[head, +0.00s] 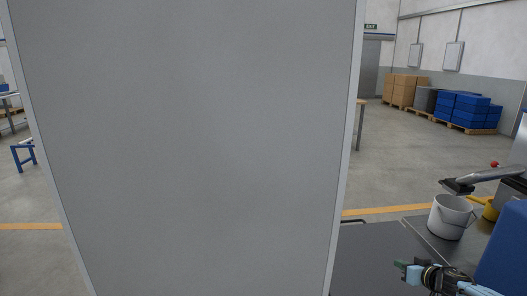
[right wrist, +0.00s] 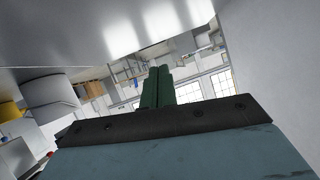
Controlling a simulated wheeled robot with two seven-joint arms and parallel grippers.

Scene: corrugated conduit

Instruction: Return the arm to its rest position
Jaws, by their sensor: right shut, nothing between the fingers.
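My right gripper (head: 402,265) is at the lower right of the head view, low over the dark work surface. In the right wrist view its green fingers (right wrist: 157,88) are together, with nothing between them. My left gripper is not in either view.
A large grey panel (head: 195,140) fills the left and middle of the head view. A dark work surface (head: 375,255) lies to its right. A white bucket (head: 449,217) stands on the right, beside a blue object (head: 503,250). Blue crates (head: 468,108) and cardboard boxes (head: 402,88) stand far behind.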

